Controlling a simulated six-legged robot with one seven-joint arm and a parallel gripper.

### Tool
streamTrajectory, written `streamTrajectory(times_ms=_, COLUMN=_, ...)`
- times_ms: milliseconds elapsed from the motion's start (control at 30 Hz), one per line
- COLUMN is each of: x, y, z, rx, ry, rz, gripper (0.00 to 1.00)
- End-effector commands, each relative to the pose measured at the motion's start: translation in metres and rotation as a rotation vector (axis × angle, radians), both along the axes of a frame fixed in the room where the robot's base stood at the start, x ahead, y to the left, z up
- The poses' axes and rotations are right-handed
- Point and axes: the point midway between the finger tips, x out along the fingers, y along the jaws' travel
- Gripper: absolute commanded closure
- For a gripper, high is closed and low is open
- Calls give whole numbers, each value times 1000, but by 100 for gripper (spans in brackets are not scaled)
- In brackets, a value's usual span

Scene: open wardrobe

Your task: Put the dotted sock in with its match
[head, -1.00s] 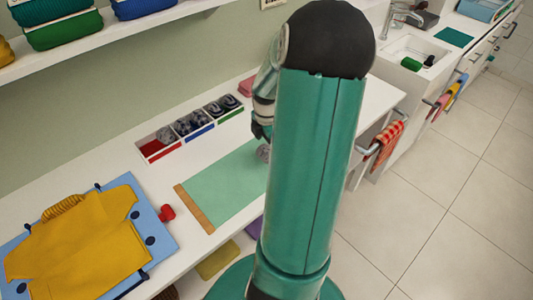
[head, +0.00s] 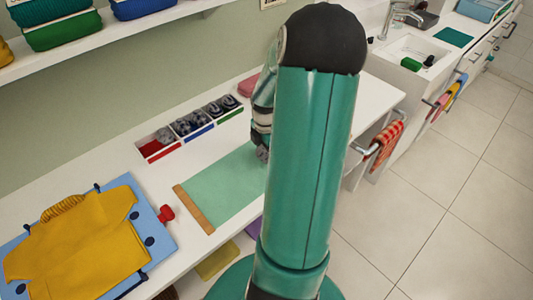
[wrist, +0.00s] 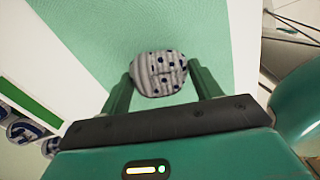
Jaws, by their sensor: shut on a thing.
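The dotted sock (wrist: 160,74), grey with navy dots and balled up, is between the two green fingers of my gripper (wrist: 163,82) in the wrist view. My gripper is shut on it, over the green mat (wrist: 120,25). In the head view the sock (head: 262,154) shows small below my gripper, partly hidden by my arm; I cannot tell if it touches the mat. Three sock bins stand behind the mat: one with a red front (head: 163,152), one with a blue front (head: 200,134), one with a green front (head: 230,114). They hold grey and dark patterned socks, too small to tell apart here.
A yellow garment (head: 75,245) lies on a blue board (head: 160,240) at the left, with a red object (head: 166,213) beside it. A pink folded cloth (head: 247,87) lies beyond the bins. A shelf (head: 130,35) with baskets hangs above. The green mat's left part is clear.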

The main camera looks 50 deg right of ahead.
Motion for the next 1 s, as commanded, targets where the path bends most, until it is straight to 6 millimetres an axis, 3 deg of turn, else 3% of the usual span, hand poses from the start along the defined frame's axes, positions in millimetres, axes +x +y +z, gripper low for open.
streamTrajectory(times_ms=233, x=0, y=0, z=0, rx=0, ry=0, rz=0, gripper=49)
streamTrajectory(times_ms=267, x=0, y=0, z=0, rx=0, ry=0, rz=0, gripper=43)
streamTrajectory(times_ms=300, x=0, y=0, z=0, rx=0, ry=0, rz=0, gripper=49)
streamTrajectory(times_ms=467, x=0, y=0, z=1, rx=-1, ry=-1, rz=0, gripper=49)
streamTrajectory(times_ms=1000, x=0, y=-1, z=39, rx=-3, ry=-1, rz=-1, gripper=49)
